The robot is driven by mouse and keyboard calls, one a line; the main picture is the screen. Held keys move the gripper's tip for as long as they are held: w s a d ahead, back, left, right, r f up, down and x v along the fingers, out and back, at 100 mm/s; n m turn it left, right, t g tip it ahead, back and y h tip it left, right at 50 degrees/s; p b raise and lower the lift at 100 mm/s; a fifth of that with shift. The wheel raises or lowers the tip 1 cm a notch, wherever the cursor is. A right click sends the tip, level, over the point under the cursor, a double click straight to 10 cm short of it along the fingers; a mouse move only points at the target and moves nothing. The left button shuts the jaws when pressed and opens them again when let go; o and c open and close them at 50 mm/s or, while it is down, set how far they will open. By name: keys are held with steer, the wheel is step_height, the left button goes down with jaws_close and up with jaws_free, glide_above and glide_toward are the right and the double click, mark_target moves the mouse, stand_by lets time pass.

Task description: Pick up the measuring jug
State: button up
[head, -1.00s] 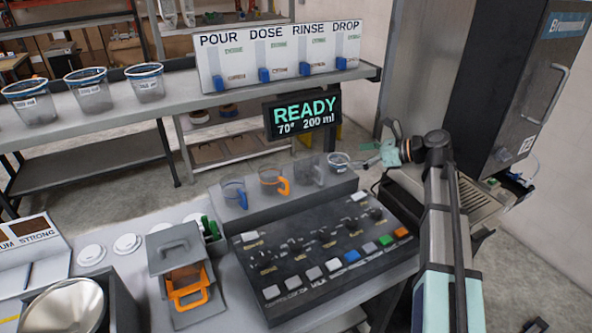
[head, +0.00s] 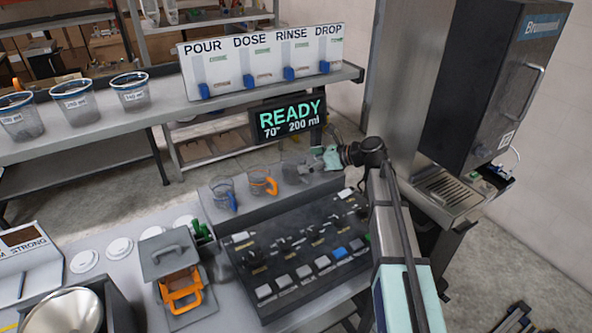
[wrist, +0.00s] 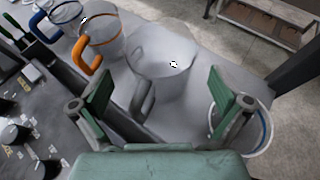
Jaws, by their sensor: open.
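A row of clear jugs stands on the grey ledge (head: 238,212) behind the control panel. One has a blue handle (head: 222,192), one an orange handle (head: 259,182), and one a grey handle (head: 292,172). In the wrist view the grey-handled jug (wrist: 165,62) stands upright ahead of and between my open fingers, its grey handle towards me. My gripper (wrist: 163,88) is empty; no finger visibly touches the jug. In the head view my gripper (head: 316,161) is at the right end of the row. Which jug is the measuring jug is not labelled legibly.
A blue-rimmed clear vessel (wrist: 262,130) stands close outside my right finger. The orange-handled jug (wrist: 103,38) is left of the grey-handled one. The control panel (head: 295,245) lies in front, and a READY screen (head: 288,119) stands behind. A machine (head: 485,90) is to the right.

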mark_target(296, 160)
steer(key=p+x, duration=0.1)
steer(key=x, duration=0.2)
steer(key=shift+w+a, duration=0.15)
steer(key=shift+a, duration=0.15)
steer(key=shift+a+f, duration=0.25)
steer(key=c, duration=1.1)
steer(key=shift+r, duration=0.1)
